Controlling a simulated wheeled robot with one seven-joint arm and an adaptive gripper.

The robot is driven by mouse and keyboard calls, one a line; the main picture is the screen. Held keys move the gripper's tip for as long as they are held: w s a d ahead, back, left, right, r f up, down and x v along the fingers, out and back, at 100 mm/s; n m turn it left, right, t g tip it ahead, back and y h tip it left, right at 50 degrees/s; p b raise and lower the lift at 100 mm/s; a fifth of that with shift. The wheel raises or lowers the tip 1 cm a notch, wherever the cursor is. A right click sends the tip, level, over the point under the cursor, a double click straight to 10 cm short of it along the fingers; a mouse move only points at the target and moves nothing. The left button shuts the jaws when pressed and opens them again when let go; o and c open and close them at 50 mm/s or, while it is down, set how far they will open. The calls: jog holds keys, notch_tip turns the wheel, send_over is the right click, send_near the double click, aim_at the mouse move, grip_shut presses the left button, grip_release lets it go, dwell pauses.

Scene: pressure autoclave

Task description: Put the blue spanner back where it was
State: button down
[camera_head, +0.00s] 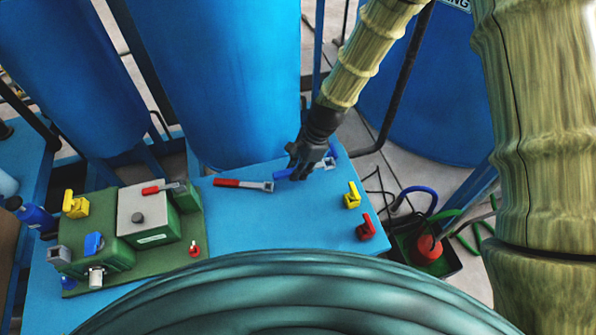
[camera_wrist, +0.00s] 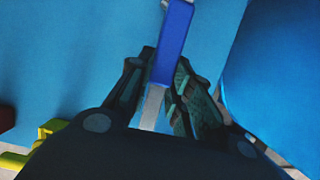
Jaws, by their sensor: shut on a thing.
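The blue spanner shows in the head view as a blue handle (camera_head: 283,174) on the left side of my gripper (camera_head: 304,162), over the back right of the blue table. In the wrist view its blue handle (camera_wrist: 174,42) points up the picture, and its grey metal shank (camera_wrist: 152,105) runs between the fingers of my gripper (camera_wrist: 157,90), which is shut on it. A pale piece with some blue (camera_head: 328,161) shows just right of the gripper; it may be the spanner's head. I cannot tell whether the spanner touches the table.
A red-handled spanner (camera_head: 243,184) lies left of the gripper on the blue table (camera_head: 290,222). A yellow padlock-like piece (camera_head: 352,196) and a red one (camera_head: 366,228) stand at the right edge. A green unit (camera_head: 107,255) fills the left. A tall blue tank (camera_head: 220,80) stands behind.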

aim_at(299, 181)
notch_tip(299, 181, down, 2)
jog(key=shift+f+p, duration=0.1)
jog(key=shift+p, duration=0.2)
jog(key=shift+s+f, duration=0.1)
jog(key=shift+f, duration=0.45)
jog(key=c, duration=1.3)
grip_release()
jog(key=shift+f, duration=0.15)
jog(key=shift+r, duration=0.85)
jog(key=b+v, duration=0.2)
jog(key=v, duration=0.9)
jog(key=shift+d+r, duration=0.1)
jog(key=shift+r, duration=0.25)
